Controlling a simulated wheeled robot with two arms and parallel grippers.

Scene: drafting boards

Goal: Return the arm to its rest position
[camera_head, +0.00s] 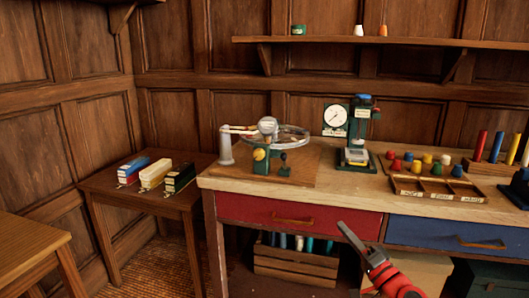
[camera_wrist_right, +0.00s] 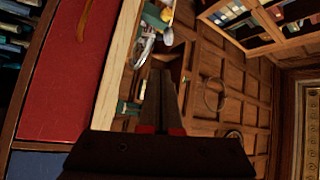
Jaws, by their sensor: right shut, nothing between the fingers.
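My right gripper (camera_head: 355,242) is in the head view, in front of the workbench's red drawer, at its right end. Its red and grey arm comes in from the bottom edge. The fingers are together and hold nothing. In the right wrist view the dark shut fingers (camera_wrist_right: 162,98) point up the picture, beside the pale bench edge. I cannot tell whether the gripper touches the drawer front. My left gripper is not in view.
The workbench (camera_head: 412,217) has a red drawer (camera_head: 262,212) and a blue drawer (camera_head: 430,234). A dial gauge stand (camera_head: 357,135) and a sorting tray (camera_head: 437,198) stand on top. A wooden crate (camera_head: 297,262) sits below.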

